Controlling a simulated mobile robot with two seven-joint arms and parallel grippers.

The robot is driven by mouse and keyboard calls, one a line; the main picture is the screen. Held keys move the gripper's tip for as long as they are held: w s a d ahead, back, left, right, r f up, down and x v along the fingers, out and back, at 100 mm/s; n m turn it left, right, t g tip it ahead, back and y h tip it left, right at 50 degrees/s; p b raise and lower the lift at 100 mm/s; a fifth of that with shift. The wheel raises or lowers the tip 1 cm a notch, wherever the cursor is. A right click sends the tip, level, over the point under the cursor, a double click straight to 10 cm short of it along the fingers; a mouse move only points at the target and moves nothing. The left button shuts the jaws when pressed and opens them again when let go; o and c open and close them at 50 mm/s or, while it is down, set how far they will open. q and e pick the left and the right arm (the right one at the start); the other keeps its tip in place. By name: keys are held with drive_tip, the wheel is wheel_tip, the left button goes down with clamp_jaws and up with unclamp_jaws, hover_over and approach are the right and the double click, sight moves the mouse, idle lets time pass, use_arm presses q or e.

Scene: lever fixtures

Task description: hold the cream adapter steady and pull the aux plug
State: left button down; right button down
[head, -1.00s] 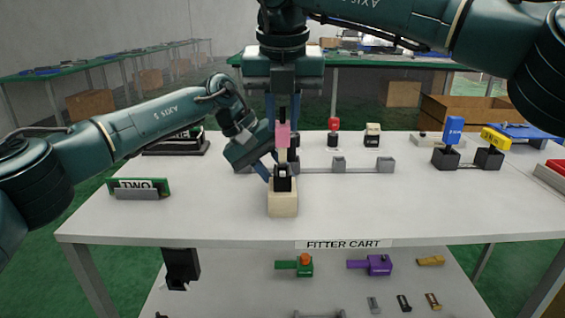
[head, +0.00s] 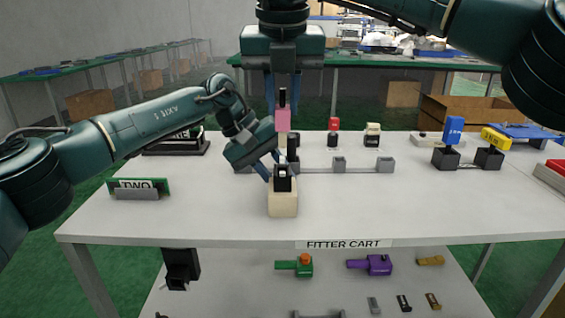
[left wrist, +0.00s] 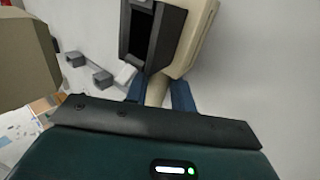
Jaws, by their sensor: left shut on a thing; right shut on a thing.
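The cream adapter (head: 283,203) stands upright near the cart's front edge, with a black socket part (head: 282,179) on top. My left gripper (head: 268,168) reaches it from the upper left. In the left wrist view its blue fingers are shut on a cream stub (left wrist: 157,90) of the adapter, whose cream body (left wrist: 196,38) rises beyond. My right gripper (head: 283,108) points down from above, shut on the aux plug (head: 283,121), a pink body with a black top. The plug is above the adapter; whether its lower tip is clear of the socket I cannot tell.
The white cart top (head: 225,220) is clear in front. A green TWO sign (head: 139,188) stands left. Grey brackets (head: 339,163), a red-topped part (head: 333,131), a blue lever (head: 454,130) and a yellow lever (head: 496,138) stand behind and right.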

use_arm(q)
drive_tip(key=c, duration=1.1)
unclamp_jaws()
drive_tip(key=shift+a, duration=0.1)
